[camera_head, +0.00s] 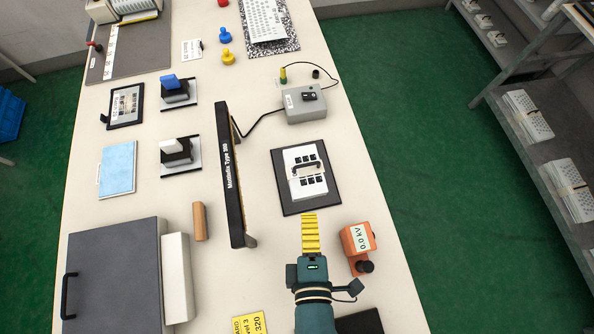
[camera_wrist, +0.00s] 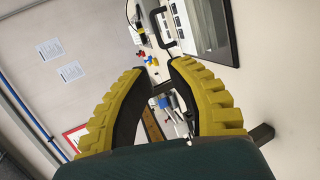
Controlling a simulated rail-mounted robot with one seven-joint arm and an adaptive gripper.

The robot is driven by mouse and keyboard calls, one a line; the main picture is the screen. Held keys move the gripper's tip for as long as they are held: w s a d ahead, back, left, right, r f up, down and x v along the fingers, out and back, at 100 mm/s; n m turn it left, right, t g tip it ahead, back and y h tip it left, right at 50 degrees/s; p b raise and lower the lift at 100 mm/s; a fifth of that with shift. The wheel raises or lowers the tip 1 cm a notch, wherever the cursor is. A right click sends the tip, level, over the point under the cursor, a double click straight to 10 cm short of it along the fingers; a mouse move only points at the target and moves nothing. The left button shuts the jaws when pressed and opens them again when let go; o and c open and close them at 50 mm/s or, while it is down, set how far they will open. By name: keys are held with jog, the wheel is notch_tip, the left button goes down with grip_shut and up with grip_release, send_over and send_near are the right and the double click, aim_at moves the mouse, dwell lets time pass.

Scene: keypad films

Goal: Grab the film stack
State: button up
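A stack of white film sheets with dark squares (camera_head: 305,172) lies on a black plate (camera_head: 291,203) right of the table's middle, with a black handle over it. In the wrist view the handle (camera_wrist: 153,30) and part of the white sheets (camera_wrist: 196,25) show at the top, beyond the fingers. My gripper (camera_head: 310,218) has yellow ribbed fingers and is just in front of the plate in the head view. In the wrist view my gripper (camera_wrist: 159,68) is open, with a gap between the tips and nothing held.
An orange meter (camera_head: 357,238) stands close right of my gripper. A long black bar (camera_head: 232,175) stands upright to the left. A grey box with a cable (camera_head: 304,104) sits behind the plate. Bare table lies between bar and plate.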

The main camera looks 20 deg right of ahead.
send_near(305, 166)
jog(key=x, duration=0.5)
jog(key=shift+b, duration=0.35)
jog(key=b+x, duration=0.1)
jog(key=x, duration=0.4)
jog(key=shift+w+d+f, duration=0.15)
jog(key=shift+w, duration=0.05)
grip_shut()
